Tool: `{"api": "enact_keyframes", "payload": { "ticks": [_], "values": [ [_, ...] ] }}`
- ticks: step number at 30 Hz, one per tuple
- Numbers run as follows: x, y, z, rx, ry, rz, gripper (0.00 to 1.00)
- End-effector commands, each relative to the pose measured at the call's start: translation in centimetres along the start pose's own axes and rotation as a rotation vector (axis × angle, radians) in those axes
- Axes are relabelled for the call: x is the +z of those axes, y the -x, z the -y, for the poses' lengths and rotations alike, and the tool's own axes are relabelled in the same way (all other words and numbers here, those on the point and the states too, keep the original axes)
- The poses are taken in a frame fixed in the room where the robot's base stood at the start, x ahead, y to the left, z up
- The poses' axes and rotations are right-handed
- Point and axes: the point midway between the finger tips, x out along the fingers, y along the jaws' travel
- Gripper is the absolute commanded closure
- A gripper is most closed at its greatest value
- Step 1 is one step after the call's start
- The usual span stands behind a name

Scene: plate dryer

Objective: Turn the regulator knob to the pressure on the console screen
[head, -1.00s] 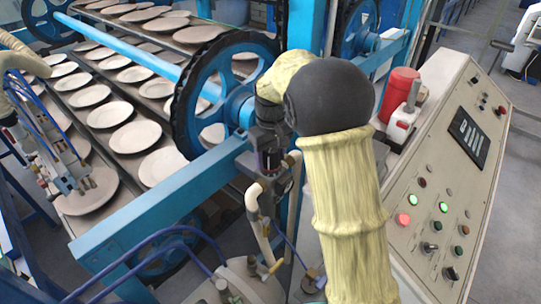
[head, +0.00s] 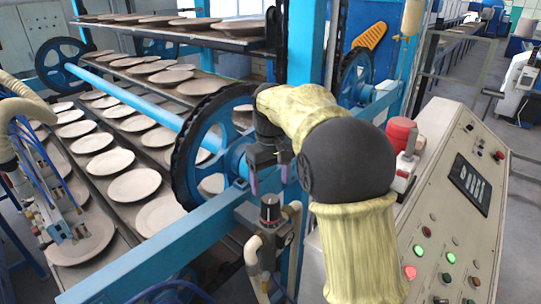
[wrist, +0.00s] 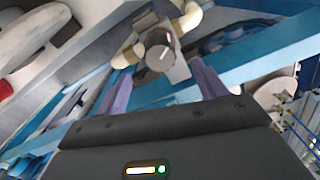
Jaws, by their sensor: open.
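The regulator (head: 270,222) stands upright on pipework beside the blue frame, with a dark round knob (head: 269,206) on top. In the wrist view the knob (wrist: 160,57) shows a grey end face with a pale mark, beyond the fingers and roughly between them. My gripper (head: 269,184) is open and empty, pointing down just above the knob, apparently not touching it. Its purple fingers also show in the wrist view (wrist: 163,88). The console screen (head: 470,184) is a dark panel with pale characters, too small to read.
The sloped console (head: 440,160) at the right bears lit green and red buttons. A red cylinder (head: 400,134) stands beside it. A blue wheel (head: 228,155) and racks of plates (head: 105,163) lie left of my gripper. A blue beam (head: 150,245) runs close by.

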Motion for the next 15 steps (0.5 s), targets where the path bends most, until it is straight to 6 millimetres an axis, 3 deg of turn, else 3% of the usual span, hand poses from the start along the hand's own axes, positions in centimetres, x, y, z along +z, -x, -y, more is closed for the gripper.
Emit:
{"api": "enact_keyframes", "payload": {
  "ticks": [9, 15],
  "values": [
    [-0.1, 6.1, -0.1, 0.002, -0.001, -0.003, 0.30],
    [0.0, 7.7, -0.1, 0.001, -0.002, -0.001, 0.30]
  ]
}}
